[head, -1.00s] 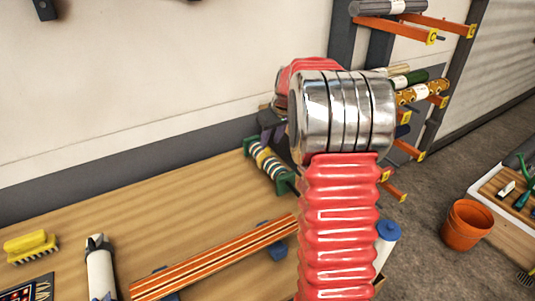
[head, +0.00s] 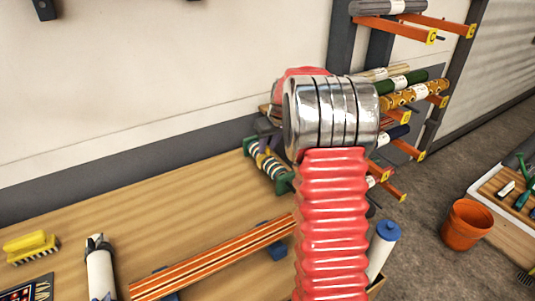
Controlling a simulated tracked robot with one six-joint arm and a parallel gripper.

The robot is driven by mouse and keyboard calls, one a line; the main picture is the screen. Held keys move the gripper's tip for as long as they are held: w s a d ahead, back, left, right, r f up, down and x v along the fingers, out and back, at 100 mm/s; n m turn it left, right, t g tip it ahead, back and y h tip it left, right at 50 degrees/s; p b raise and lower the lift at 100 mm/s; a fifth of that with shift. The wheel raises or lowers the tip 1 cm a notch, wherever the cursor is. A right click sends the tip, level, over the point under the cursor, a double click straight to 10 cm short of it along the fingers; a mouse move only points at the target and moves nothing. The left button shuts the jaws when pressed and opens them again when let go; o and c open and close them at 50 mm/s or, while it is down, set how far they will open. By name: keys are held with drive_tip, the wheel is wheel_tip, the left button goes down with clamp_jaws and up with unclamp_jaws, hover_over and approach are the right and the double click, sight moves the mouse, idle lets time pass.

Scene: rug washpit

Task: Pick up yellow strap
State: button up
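I cannot make out a separate yellow strap for certain. A small green-ended rack (head: 268,165) on the wooden table holds a row of bands in white, teal and yellowish tones; a yellow strap may be among them. My red and chrome arm fills the middle of the head view and bends away towards the wall. A dark part at its far end, apparently my gripper (head: 266,128), shows just above and behind the rack. The arm hides most of it, so its fingers and anything between them cannot be made out.
A white roll with a blue cap (head: 382,250) stands right of my arm. Orange rack arms (head: 405,150) hold rolls. A terracotta pot (head: 467,224) stands right.

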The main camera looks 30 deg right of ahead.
clamp_jaws()
drive_tip(key=shift+r, duration=0.1)
idle(0.3)
wheel_tip(320, 180, up, 10)
idle(0.5)
drive_tip(key=shift+s, duration=0.15)
idle(0.4)
